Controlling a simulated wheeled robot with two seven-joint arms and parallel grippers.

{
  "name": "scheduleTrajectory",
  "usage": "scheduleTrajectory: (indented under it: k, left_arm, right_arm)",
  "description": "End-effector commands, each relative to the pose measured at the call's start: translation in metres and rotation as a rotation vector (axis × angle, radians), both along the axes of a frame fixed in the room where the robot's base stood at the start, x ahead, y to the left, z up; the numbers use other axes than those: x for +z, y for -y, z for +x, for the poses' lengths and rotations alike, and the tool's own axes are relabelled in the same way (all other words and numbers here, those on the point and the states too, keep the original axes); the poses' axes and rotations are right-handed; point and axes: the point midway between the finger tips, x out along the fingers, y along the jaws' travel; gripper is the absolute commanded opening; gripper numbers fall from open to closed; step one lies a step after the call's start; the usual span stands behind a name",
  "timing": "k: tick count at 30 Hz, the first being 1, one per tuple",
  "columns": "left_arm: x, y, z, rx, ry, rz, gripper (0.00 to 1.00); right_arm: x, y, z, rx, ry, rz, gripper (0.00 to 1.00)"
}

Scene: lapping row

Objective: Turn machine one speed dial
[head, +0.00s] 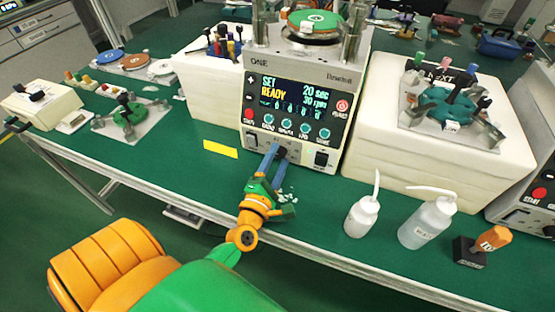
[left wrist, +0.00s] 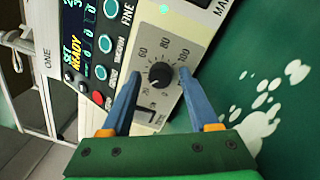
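Machine one (head: 297,88) stands on the green bench, labelled ONE, its screen reading SET, READY, 20 sec and 30 rpm. Its speed dial (left wrist: 160,74) is a black round knob on a light panel with a printed number scale, low on the front. My left gripper (left wrist: 161,72) is open, with its two blue fingers on either side of the dial and a gap showing on both sides. In the head view the left gripper (head: 278,151) reaches the machine's lower front and largely hides the dial. My right gripper is out of view.
A yellow label (head: 220,149) lies left of the machine. White blotches (left wrist: 262,112) mark the bench close to my gripper.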

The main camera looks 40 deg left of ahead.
Motion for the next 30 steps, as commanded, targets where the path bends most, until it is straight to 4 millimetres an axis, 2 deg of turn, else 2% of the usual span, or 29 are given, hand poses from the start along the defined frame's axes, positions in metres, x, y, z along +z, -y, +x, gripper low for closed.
scheduleTrajectory:
  k: [9,11,18,21,30]
  left_arm:
    - [-0.001,0.001,-0.002,0.0,-0.001,0.0,0.67]
    - [-0.003,0.003,-0.011,0.0,-0.003,-0.001,0.67]
    - [-0.006,0.015,-0.058,-0.002,-0.004,0.001,0.67]
    - [-0.005,0.017,-0.067,-0.001,-0.002,0.0,0.67]
    - [-0.004,0.018,-0.069,0.0,-0.001,-0.001,0.67]
  right_arm:
    - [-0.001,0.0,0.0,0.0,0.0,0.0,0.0]
    - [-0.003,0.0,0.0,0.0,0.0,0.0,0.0]
    - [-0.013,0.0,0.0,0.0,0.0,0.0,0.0]
    - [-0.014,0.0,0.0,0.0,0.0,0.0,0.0]
    - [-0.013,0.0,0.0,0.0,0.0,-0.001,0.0]
